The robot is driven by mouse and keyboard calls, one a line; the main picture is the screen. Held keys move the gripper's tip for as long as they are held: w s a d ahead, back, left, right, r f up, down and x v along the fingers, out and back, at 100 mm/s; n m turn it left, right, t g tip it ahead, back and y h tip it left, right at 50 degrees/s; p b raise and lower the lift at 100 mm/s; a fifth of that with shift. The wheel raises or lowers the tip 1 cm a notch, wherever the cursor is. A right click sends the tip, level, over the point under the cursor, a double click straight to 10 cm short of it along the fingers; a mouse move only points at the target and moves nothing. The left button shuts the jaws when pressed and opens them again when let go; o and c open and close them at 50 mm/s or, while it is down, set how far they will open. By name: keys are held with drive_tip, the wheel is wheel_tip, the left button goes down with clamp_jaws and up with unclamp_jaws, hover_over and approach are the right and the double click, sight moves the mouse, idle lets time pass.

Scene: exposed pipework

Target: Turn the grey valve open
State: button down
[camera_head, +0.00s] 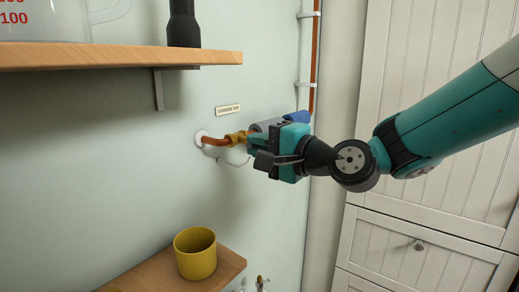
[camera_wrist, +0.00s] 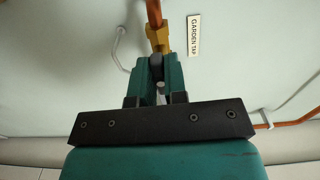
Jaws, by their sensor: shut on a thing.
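The grey valve's handle (camera_wrist: 156,61) shows as a small dark grey piece between my fingertips in the wrist view. It sits at the end of a brass fitting (camera_head: 236,137) on a short copper pipe (camera_head: 215,141) that comes out of the wall. The brass fitting also shows in the wrist view (camera_wrist: 159,39). My gripper (camera_head: 252,141) is shut on the handle, with a teal finger on each side of it in the wrist view (camera_wrist: 157,74). My fingers hide much of the valve, and its turn angle is hard to tell.
A "GARDEN TAP" label (camera_head: 228,110) is on the wall just above. A wooden shelf (camera_head: 120,54) juts out at upper left; a yellow cup (camera_head: 195,254) stands on a lower one. A blue object (camera_head: 297,117) shows partly behind my gripper. A panelled cupboard (camera_head: 420,240) is at right.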

idle(0.4)
drive_tip(key=c, duration=1.2)
unclamp_jaws()
drive_tip(key=shift+o, duration=0.2)
drive_tip(key=b+v, duration=0.5)
drive_tip(key=v, duration=1.2)
drive_tip(key=shift+s, duration=0.2)
drive_tip(key=shift+d, duration=0.15)
